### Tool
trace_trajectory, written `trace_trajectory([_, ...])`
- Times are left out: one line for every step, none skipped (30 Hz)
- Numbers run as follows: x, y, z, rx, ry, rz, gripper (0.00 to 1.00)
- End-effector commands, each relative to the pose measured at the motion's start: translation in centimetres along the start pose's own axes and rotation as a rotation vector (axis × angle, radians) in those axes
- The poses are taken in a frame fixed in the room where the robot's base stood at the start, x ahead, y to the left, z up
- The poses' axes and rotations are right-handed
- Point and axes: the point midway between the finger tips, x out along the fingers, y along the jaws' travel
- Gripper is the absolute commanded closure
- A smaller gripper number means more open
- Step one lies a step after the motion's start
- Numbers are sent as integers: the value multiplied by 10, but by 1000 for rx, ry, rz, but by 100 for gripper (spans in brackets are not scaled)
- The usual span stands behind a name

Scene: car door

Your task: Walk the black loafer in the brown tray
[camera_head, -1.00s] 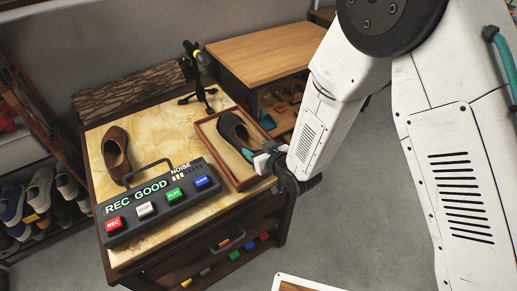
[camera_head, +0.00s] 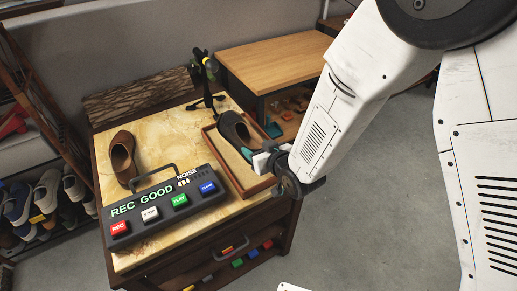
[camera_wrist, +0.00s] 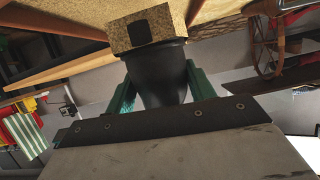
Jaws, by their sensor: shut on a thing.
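The black loafer (camera_head: 236,130) is over the brown tray (camera_head: 232,187), its opening facing up and its far end near the tray's back rim. My gripper (camera_head: 257,148) reaches in from the right and is shut on the loafer's near end. In the wrist view the teal fingers of my gripper (camera_wrist: 158,85) press on both sides of the dark loafer (camera_wrist: 158,72). I cannot tell whether the sole touches the tray's sandy floor.
A brown shoe (camera_head: 123,158) and a recorder box (camera_head: 165,207) with buttons and a noise meter stand left of the tray. A wooden-topped cabinet (camera_head: 275,58) is at the back right.

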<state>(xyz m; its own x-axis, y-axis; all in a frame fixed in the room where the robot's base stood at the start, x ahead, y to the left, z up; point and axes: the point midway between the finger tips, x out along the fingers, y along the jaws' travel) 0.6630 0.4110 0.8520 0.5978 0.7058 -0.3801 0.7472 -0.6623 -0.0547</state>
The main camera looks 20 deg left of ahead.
Motion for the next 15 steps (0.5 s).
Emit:
trace_trajectory([0,0,-1,0,2,0,100])
trace_trajectory([0,0,-1,0,2,0,100])
trace_trajectory([0,0,-1,0,2,0,100])
trace_trajectory([0,0,0,0,2,0,100])
trace_trajectory([1,0,0,0,2,0,100])
trace_trajectory([2,0,3,0,1,0,100])
trace_trajectory([3,0,5,0,0,0,100])
trace_trajectory([4,1,9,0,0,0,100])
trace_trajectory([6,1,14,0,0,0,100])
trace_trajectory([8,1,18,0,-1,0,100])
trace_trajectory([10,1,22,0,-2,0,100])
trace_trajectory([11,2,27,0,-1,0,100])
trace_trajectory([13,2,31,0,-1,0,100])
trace_trajectory([15,2,35,0,-2,0,100])
trace_trajectory([17,2,40,0,-1,0,100])
